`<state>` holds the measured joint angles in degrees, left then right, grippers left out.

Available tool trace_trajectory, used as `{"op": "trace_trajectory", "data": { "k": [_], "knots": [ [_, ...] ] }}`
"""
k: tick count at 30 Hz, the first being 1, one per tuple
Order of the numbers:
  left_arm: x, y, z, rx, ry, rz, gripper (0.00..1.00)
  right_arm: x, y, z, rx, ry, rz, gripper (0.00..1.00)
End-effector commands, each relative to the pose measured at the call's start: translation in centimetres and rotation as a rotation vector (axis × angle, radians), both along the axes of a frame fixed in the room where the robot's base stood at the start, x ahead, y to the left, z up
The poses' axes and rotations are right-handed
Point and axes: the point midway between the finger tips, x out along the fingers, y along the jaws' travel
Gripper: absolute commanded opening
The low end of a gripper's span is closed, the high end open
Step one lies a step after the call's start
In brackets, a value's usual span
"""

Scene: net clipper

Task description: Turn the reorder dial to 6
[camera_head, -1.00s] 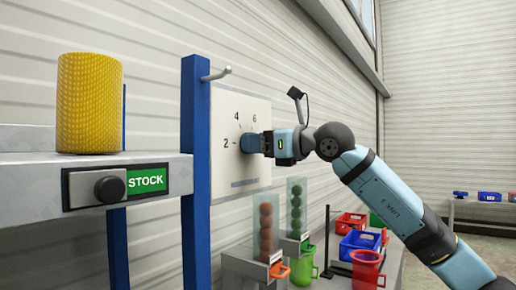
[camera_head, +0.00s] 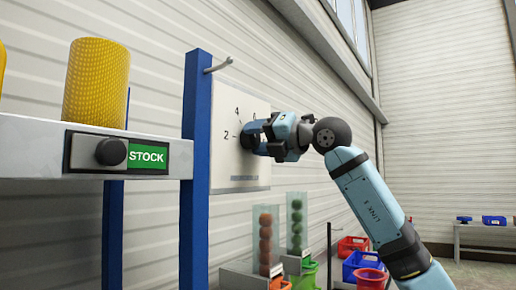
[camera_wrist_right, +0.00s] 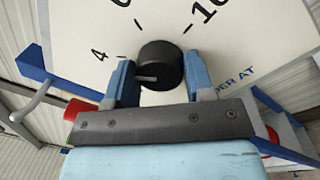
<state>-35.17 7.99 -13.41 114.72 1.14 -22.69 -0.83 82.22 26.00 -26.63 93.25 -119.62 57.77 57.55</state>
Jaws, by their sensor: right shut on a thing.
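The reorder dial is a round black knob (camera_wrist_right: 162,62) on a pale panel (camera_head: 237,165) printed with numbers. In the wrist view its pale mark lies flat and points left, on the side of the 4; the exact number it meets is unclear. My right gripper (camera_wrist_right: 161,80) is shut on the knob, one blue finger on each side. In the head view my right gripper (camera_head: 257,135) reaches the panel from the right and hides most of the knob. My left gripper is not in view.
A blue post (camera_head: 196,165) with a metal hook (camera_head: 218,66) stands left of the panel. A shelf (camera_head: 40,150) holds a yellow cylinder (camera_head: 97,85) and a STOCK label (camera_head: 147,157). Clear ball tubes (camera_head: 266,240) and coloured bins (camera_head: 362,262) are below.

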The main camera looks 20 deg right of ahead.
Motion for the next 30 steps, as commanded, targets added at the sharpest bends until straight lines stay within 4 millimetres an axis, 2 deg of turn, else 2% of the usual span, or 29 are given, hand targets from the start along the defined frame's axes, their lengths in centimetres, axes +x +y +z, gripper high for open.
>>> {"op": "trace_trajectory", "data": {
  "k": [12,30],
  "knots": [
    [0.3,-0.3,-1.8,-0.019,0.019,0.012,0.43,-0.1,0.1,-0.3,0.311,0.240,0.002,0.25],
    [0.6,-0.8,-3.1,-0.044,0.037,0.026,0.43,-0.1,0.1,-0.2,0.717,0.558,0.002,0.25]
  ]
}}
